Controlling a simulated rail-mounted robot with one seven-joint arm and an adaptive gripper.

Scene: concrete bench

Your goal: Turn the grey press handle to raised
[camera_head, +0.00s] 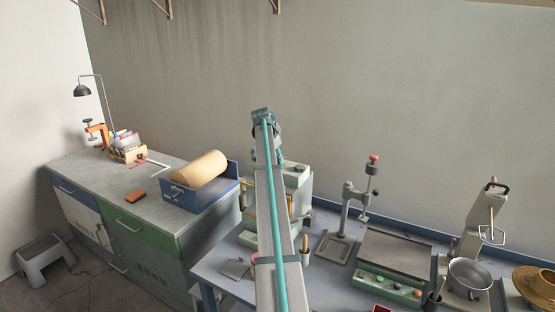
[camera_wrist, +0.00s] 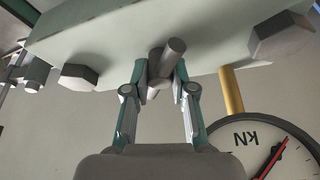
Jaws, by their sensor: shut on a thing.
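The grey press handle (camera_wrist: 174,48) is a short round rod at the pale green press plate in the wrist view. My gripper (camera_wrist: 160,75) has its two fingers closed on it, one on each side. The pale green press (camera_head: 298,178) stands on the blue bench behind my arm in the head view. My arm hides much of the press there, and I cannot make out the handle or the fingers in that view. A round gauge (camera_wrist: 262,145) marked kN shows upside down at the lower right of the wrist view, close to my gripper.
Large hex bolts (camera_wrist: 78,77) and a brass column (camera_wrist: 232,90) flank the handle. On the bench to the right are a grey stand with a red knob (camera_head: 374,160), a hotplate-like box (camera_head: 392,255) and a metal pan (camera_head: 470,272). A blue tray (camera_head: 190,197) holds a tan roll at left.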

